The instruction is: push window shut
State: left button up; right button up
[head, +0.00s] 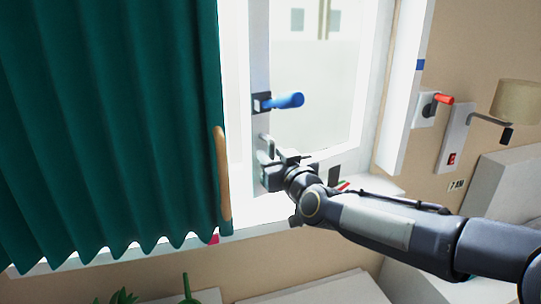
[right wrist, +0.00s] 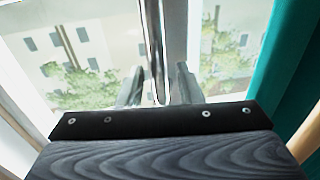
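The window (head: 315,85) has a white frame and a bright pane, with a blue handle (head: 287,101) on its upright grey-white bar (head: 259,55). How far the window stands open is hard to tell. My right gripper (head: 270,165) is at that bar, below the blue handle. In the right wrist view its two fingers (right wrist: 158,88) are spread apart, with a shiny upright bar (right wrist: 154,45) showing between them. Whether they touch the bar is unclear. My left gripper is not in view.
A green curtain (head: 105,120) with a wooden edge piece (head: 222,175) hangs close left of my right gripper. A red-handled switch (head: 443,98), a wall panel (head: 455,138) and a lamp (head: 518,101) are at the right. A white sill (head: 265,212) lies below.

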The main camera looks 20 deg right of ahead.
jog(key=shift+w+a, duration=0.1)
jog(key=shift+w, duration=0.55)
grip_shut()
jog(key=w+a+p, duration=0.1)
jog(key=w+a, duration=0.2)
jog(key=w, duration=0.6)
jog(key=shift+w+a+p, duration=0.25)
jog(key=shift+p, duration=0.1)
grip_release()
